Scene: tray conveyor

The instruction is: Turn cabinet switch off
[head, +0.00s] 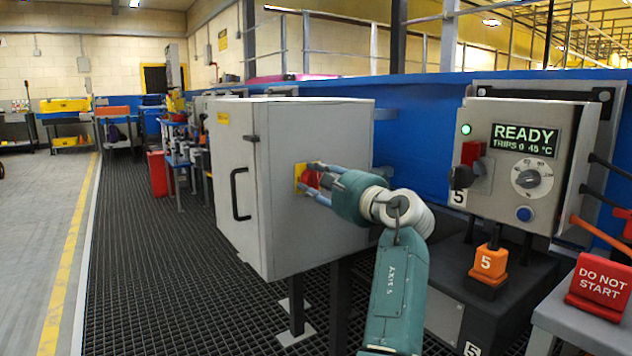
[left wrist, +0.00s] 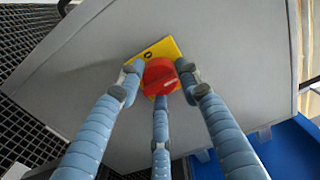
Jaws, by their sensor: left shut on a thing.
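A grey cabinet (head: 315,130) with a black door handle stands in the middle of the head view. On its right side is the cabinet switch, a red knob (head: 311,178) on a yellow plate (head: 298,172). My left gripper (head: 318,181) is at the knob, shut on it and partly hiding it. In the left wrist view the red knob (left wrist: 160,76) sits between the three blue fingers of my left gripper (left wrist: 162,84), against the yellow plate (left wrist: 160,50). The plate looks tilted in that view. My right gripper is not in view.
A control box (head: 524,165) with a READY display, a dial and a blue button stands at the right. An orange block marked 5 (head: 488,262) and a red DO NOT START sign (head: 600,285) sit below it. Grated floor (head: 150,270) lies open left of the cabinet.

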